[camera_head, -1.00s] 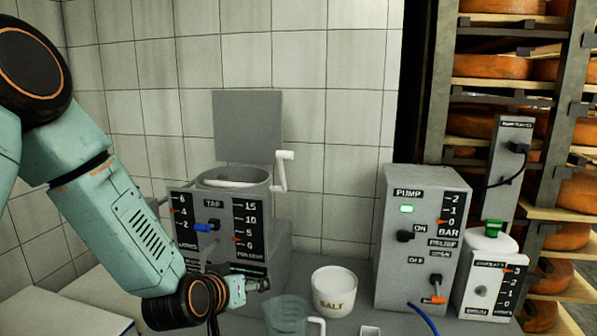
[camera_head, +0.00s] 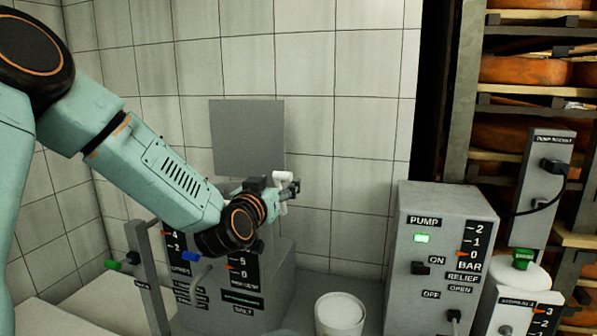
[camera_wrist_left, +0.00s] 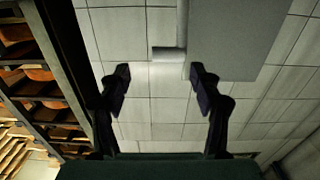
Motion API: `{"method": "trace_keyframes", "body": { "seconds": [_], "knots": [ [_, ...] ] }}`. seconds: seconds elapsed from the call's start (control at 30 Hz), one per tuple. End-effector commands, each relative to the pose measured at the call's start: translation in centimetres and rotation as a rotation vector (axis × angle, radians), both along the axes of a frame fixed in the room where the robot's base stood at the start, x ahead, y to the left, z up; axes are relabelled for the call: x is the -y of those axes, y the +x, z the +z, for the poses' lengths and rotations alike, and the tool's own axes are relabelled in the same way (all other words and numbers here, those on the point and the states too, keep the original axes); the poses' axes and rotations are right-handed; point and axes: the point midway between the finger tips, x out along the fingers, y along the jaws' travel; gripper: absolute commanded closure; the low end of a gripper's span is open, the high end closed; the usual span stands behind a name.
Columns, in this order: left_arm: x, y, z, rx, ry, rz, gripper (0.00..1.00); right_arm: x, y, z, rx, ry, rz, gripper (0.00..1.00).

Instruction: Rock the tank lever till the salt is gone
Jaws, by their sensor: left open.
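The grey tank (camera_head: 280,262) stands against the tiled wall, with its flat grey lid (camera_head: 247,138) raised. The white lever (camera_head: 283,186) is at the tank's right side, partly hidden by my left gripper (camera_head: 292,188). In the left wrist view, my left gripper (camera_wrist_left: 160,76) is open. The lever's pale end (camera_wrist_left: 168,55) shows between the fingers' directions, a little beyond the tips; I cannot tell whether they touch it. A green bar display (camera_head: 243,298) sits above a SALT label on the tank's front. My right gripper is not in view.
A grey pump box (camera_head: 435,255) with a lit green lamp stands on the right. A white pot (camera_head: 340,312) is at the bottom edge. Cheese shelves (camera_head: 520,130) fill the far right.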

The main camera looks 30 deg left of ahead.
Motion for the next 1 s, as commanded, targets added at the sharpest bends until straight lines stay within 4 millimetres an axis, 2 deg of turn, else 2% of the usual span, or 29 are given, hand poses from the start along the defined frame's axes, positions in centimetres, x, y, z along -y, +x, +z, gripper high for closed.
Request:
{"method": "trace_keyframes", "body": {
  "seconds": [0.17, 0.63, 0.8, 1.0],
  "knots": [
    [-0.5, -0.1, 0.3, 0.005, 0.044, 0.011, 0.36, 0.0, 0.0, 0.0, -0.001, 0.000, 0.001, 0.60],
    [-1.7, 5.7, 0.2, 0.002, 0.044, 0.007, 0.36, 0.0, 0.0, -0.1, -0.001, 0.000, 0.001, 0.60],
    [-1.8, 6.9, 0.2, 0.002, 0.042, 0.005, 0.36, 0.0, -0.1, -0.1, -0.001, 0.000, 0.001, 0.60],
    [-1.8, 7.3, 0.2, 0.003, 0.041, 0.005, 0.36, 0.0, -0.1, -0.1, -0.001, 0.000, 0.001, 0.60]
  ]
}}
